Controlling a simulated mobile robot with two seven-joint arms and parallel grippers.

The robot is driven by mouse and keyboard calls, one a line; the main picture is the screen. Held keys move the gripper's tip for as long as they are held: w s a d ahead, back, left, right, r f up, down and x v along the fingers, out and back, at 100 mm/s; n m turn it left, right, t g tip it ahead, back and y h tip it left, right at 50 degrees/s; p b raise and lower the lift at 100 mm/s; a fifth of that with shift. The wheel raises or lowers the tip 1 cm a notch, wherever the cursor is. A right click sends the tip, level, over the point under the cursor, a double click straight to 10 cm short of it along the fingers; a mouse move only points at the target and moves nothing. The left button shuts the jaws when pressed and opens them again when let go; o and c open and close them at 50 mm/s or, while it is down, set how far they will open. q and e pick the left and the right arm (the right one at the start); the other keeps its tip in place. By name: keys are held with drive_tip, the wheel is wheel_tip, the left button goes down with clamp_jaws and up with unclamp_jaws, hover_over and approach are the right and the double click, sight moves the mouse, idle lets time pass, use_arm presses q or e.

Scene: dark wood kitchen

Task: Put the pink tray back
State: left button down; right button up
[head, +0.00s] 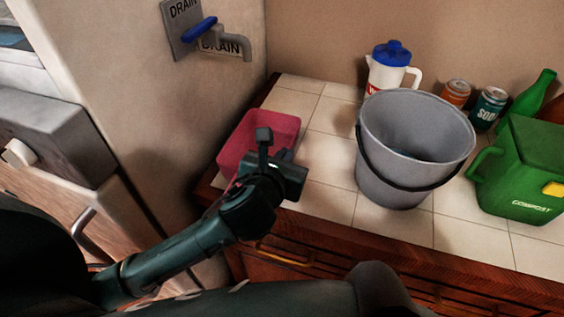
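The pink tray (240,143) sits at the left end of the white tiled counter, against the beige wall block. It is an open, box-like tray with its inside facing up. My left gripper (283,160) is over the tray's near right side and hides part of its front wall and corner. I cannot tell whether the gripper touches the tray or only hangs in front of it. Its fingertips are not clear enough to tell open from shut. My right gripper does not show.
A grey bucket (378,145) with a dark handle stands right of the tray. Behind it are a white jug (388,72) with a blue lid and two cans (456,93). A green compost bin (520,175) is at the right. A drain tap (228,42) sticks out above.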

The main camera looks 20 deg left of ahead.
use_arm(q)
drive_tip(key=shift+s, duration=0.1)
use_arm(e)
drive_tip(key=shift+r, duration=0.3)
use_arm(q)
drive_tip(key=shift+f, duration=0.1)
drive_tip(key=c, duration=1.7)
unclamp_jaws()
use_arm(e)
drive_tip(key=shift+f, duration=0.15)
